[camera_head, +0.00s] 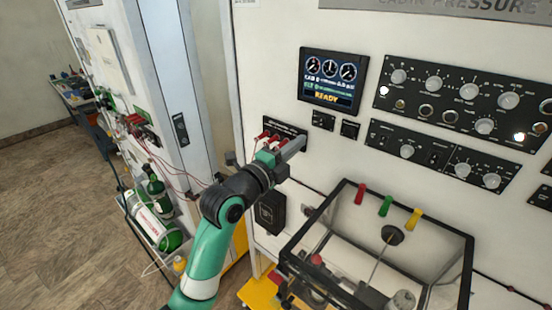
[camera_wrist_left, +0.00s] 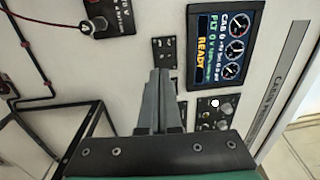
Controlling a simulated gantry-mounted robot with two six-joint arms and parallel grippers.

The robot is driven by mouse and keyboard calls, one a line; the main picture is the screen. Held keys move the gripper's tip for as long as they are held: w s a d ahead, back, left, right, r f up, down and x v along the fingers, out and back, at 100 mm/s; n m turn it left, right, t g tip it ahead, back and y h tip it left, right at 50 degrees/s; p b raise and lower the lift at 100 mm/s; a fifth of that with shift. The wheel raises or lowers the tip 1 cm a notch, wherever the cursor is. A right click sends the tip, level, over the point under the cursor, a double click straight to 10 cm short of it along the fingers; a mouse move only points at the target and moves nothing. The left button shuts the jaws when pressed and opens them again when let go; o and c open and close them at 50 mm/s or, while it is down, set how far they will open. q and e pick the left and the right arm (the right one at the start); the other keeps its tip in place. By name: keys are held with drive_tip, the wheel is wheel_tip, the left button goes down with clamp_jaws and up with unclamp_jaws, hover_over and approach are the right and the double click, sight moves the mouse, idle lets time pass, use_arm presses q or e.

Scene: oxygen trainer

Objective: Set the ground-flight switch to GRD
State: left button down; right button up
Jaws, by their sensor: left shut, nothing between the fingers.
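Two small black switch panels sit below the display on the white wall: a left one (camera_head: 323,120) and a right one (camera_head: 350,129). Their labels are too small to read, so I cannot tell which holds the ground-flight switch. My left gripper (camera_head: 301,143) is shut and empty, just below and left of the left small panel. In the left wrist view the shut fingers (camera_wrist_left: 160,74) point at that panel (camera_wrist_left: 164,52) and their tips appear just short of it. The fingers partly hide the other small panel there. My right gripper is not in view.
The lit display (camera_head: 331,80) reads READY. Knob panels (camera_head: 465,105) are to the right. A clear-sided box with a black frame (camera_head: 440,232) juts out below.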

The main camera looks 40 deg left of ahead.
use_arm(q)
drive_tip(key=s+p, duration=0.2)
drive_tip(key=s, duration=0.4)
drive_tip(key=shift+s+d+f, duration=0.2)
drive_tip(key=shift+f, duration=0.05)
drive_tip(key=shift+r, duration=0.1)
